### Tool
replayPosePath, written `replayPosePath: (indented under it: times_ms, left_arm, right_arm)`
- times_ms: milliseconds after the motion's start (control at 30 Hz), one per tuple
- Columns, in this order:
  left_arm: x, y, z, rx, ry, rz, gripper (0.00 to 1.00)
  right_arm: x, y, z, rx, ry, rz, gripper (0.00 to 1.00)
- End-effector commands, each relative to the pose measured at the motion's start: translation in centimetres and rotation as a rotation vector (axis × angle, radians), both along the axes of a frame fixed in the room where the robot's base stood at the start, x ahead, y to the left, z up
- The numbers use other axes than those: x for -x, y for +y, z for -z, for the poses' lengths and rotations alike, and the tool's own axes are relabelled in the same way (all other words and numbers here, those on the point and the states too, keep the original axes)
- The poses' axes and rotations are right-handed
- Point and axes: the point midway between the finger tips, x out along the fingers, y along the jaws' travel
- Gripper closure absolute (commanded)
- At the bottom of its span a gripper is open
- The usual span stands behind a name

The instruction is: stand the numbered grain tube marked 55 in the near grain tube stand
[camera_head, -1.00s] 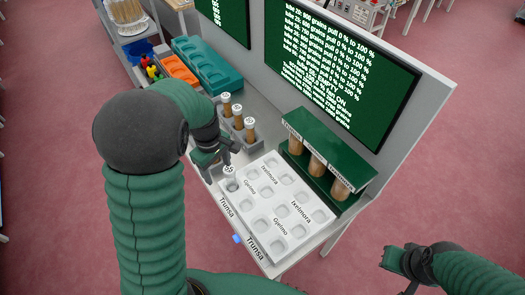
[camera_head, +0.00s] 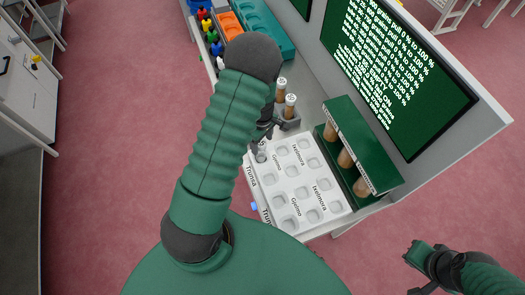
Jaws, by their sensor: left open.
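My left gripper (camera_head: 264,134) is open above the far-left corner of the white tray, partly hidden by my own arm. A tube-like piece (camera_head: 260,154) stands at that corner, just below the fingers; I cannot read its mark. Two white-capped grain tubes (camera_head: 290,104) stand in a grey stand (camera_head: 290,123) behind the tray; their numbers are too small to read. My arm may hide more of this stand. My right gripper (camera_head: 416,254) is empty, off to the lower right, away from the table; its finger gap is unclear.
The white tray (camera_head: 297,175) has several wells and printed names. A green rack (camera_head: 355,150) with several brown tubes stands right of it. Orange (camera_head: 229,25) and teal (camera_head: 262,22) trays lie at the back, beside coloured pieces (camera_head: 209,25). A green board (camera_head: 395,70) stands behind.

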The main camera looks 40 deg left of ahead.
Motion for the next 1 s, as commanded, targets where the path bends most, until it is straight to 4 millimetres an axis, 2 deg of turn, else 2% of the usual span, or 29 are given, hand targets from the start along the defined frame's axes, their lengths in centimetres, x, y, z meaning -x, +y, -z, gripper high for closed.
replayPosePath:
  times_ms: [33,67,200,400,467,900,1000]
  left_arm:
    - [0.3,-0.1,0.2,0.002,0.005,-0.001,0.36]
    - [0.3,-0.2,0.8,0.003,0.005,-0.001,0.36]
    - [0.2,-0.1,2.7,0.001,0.0,-0.001,0.36]
    - [-0.1,-0.1,3.1,0.0,-0.001,0.0,0.36]
    - [-0.1,-0.1,3.1,0.0,-0.001,0.0,0.42]
    - [0.0,-0.1,3.0,0.0,-0.001,-0.001,1.0]
    - [0.0,-0.1,3.0,0.0,-0.001,-0.001,1.0]
  right_arm:
    - [0.0,0.0,-1.4,0.0,-0.001,0.0,1.0]
    - [0.0,0.0,-1.6,0.0,-0.001,0.0,1.0]
    - [0.0,0.0,-1.8,0.0,-0.001,0.0,1.0]
    - [0.0,0.0,-1.6,0.0,0.0,0.0,1.0]
    - [0.0,0.0,-1.6,0.0,0.0,0.0,1.0]
    - [0.0,0.0,-1.6,0.0,0.0,0.0,1.0]
    - [0.0,0.0,-1.6,0.0,0.0,0.0,1.0]
